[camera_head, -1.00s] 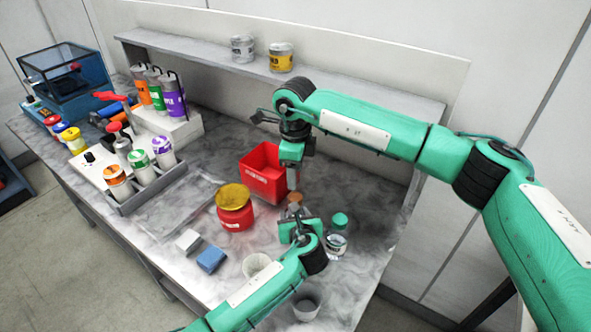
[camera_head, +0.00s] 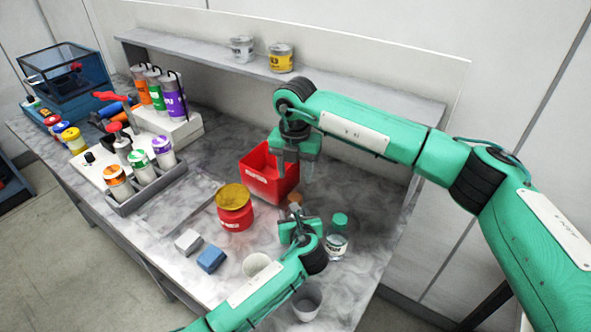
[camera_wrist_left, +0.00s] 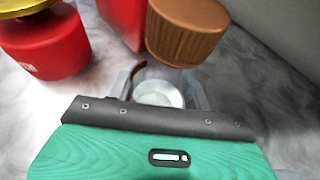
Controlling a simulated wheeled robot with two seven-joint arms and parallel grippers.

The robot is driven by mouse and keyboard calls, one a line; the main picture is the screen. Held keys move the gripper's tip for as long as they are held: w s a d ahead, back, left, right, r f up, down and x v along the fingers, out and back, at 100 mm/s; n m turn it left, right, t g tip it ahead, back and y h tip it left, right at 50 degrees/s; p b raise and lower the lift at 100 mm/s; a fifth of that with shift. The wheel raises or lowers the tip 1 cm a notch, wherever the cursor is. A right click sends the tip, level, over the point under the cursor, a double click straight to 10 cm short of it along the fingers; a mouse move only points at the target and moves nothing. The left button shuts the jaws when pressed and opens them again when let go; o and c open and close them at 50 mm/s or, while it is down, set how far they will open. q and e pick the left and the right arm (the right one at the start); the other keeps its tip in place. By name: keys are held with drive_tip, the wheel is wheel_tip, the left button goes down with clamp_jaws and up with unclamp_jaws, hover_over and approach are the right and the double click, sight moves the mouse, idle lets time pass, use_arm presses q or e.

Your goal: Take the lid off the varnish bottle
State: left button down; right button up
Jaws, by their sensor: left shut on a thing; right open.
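The brown lid (camera_head: 296,198) shows just above my left gripper (camera_head: 296,226) in the head view. In the left wrist view the lid (camera_wrist_left: 187,30) is large and ribbed, above a pale, clear round part of the bottle (camera_wrist_left: 160,94) between the left fingers. My left gripper is shut on the bottle, low over the bench. Its body is mostly hidden by the gripper, and I cannot tell how firmly the lid sits. My right gripper (camera_head: 296,170) is open and empty, above the lid and in front of the red bin.
The red bin (camera_head: 258,184) stands behind. A red jar with a gold lid (camera_head: 234,216) is to the left. Blue and white blocks (camera_head: 211,258) lie at the front.

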sight(295, 197)
use_arm(q)
drive_tip(key=shift+f, duration=0.1)
use_arm(e)
drive_tip(key=m, duration=0.4)
drive_tip(key=shift+m, duration=0.3)
drive_tip(key=m, duration=0.3)
drive_tip(key=shift+f, duration=4)
